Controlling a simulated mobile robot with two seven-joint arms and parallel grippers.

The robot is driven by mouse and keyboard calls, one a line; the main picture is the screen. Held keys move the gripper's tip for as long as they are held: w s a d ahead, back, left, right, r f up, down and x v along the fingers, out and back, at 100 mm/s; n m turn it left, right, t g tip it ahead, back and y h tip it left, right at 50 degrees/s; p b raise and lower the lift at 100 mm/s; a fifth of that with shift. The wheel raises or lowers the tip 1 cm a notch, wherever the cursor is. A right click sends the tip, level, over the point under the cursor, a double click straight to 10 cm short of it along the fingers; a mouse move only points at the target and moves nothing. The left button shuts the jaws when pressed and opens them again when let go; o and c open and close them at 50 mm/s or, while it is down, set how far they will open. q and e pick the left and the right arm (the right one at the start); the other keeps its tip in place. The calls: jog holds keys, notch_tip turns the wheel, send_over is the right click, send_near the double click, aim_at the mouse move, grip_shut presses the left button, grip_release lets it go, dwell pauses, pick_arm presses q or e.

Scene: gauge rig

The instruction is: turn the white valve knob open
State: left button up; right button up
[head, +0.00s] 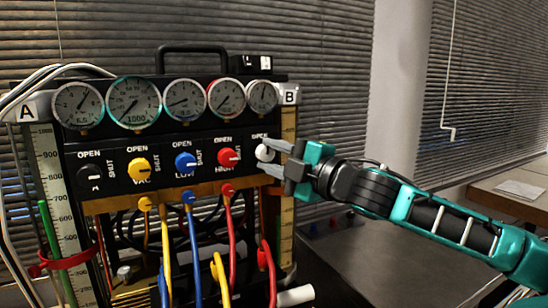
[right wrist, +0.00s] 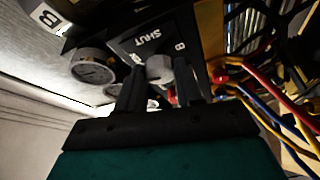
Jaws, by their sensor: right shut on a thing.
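The white valve knob (head: 264,153) is at the right end of the row of knobs on the gauge rig's black panel. My right gripper (head: 268,158) reaches in from the right and is shut on the knob. In the right wrist view the knob (right wrist: 159,69) sits between the two dark fingers (right wrist: 160,84), with the SHUT label on the panel above it. The fingers hide part of the knob and its label in the head view, so I cannot tell its exact turn. My left gripper is not in view.
Red (head: 228,157), blue (head: 185,163), yellow (head: 139,168) and black (head: 90,178) knobs sit left of the white one. Several round gauges (head: 184,100) are above. Coloured hoses (head: 195,250) hang below. A table (head: 520,188) stands far right.

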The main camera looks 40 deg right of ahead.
jog(key=shift+r+n, duration=0.1)
jog(key=shift+n, duration=0.5)
jog(key=o, duration=1)
jog(key=shift+o, duration=0.2)
jog(key=s+d+b, duration=0.1)
jog(key=s+b, duration=0.8)
jog(key=s, duration=0.4)
jog(key=shift+f, duration=0.4)
